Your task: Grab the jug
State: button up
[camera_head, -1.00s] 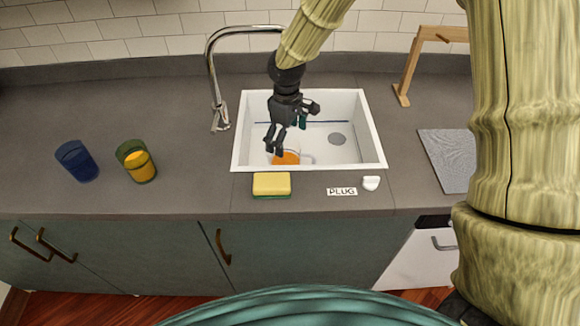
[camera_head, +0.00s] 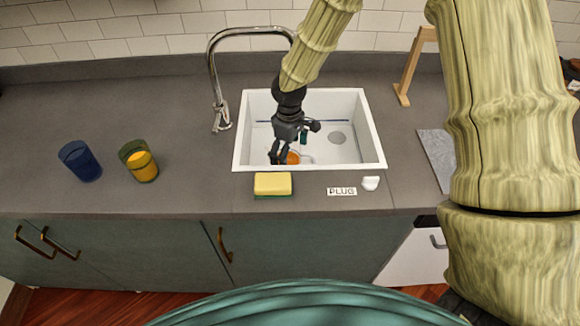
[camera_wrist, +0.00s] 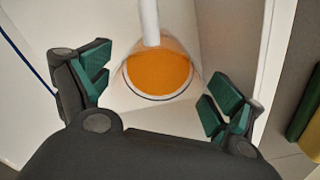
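The jug (camera_head: 293,158) stands in the white sink, near its front left. It is clear, with orange contents low in it, and my gripper partly covers it in the head view. In the wrist view, the jug (camera_wrist: 158,74) sits between the fingers, with a pale handle at the top of the picture. My gripper (camera_head: 294,142) is inside the sink area, above and around the jug. In the wrist view, my gripper (camera_wrist: 158,88) is open, with a finger on either side and visible gaps to the jug.
The sink rim (camera_head: 375,140) surrounds the gripper, with its front wall close to the jug. A yellow-green sponge (camera_head: 273,184) lies in front. The tap (camera_head: 214,85) rises behind left. A blue cup (camera_head: 80,161) and a green glass (camera_head: 138,161) stand left. A white plug (camera_head: 370,183) lies right.

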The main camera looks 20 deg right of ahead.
jog(key=shift+r, duration=0.1)
jog(key=c, duration=1.6)
